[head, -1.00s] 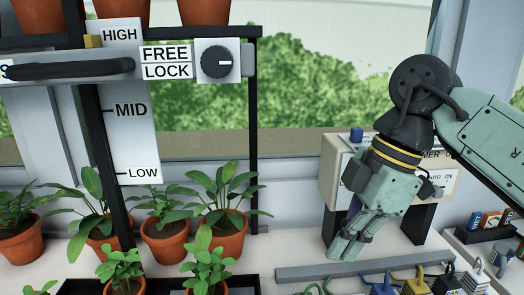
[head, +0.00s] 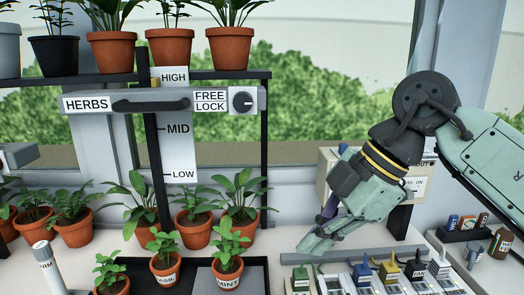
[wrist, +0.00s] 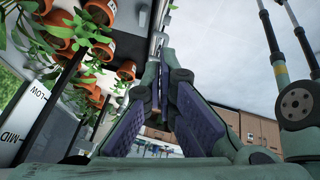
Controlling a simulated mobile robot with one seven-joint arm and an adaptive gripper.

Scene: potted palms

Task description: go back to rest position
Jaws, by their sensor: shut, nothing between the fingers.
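My gripper (head: 312,243) is in the right half of the head view, pointing down and to the left above the bench. Its fingers are together with nothing between them. In the wrist view my gripper (wrist: 155,62) shows its purple-padded fingers meeting near the middle. My wrist hides much of a pale control box behind it.
Pots labelled BASIL (head: 165,270) and MINT (head: 227,268) stand in a black tray. Coloured items (head: 389,270) line the bench below my gripper.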

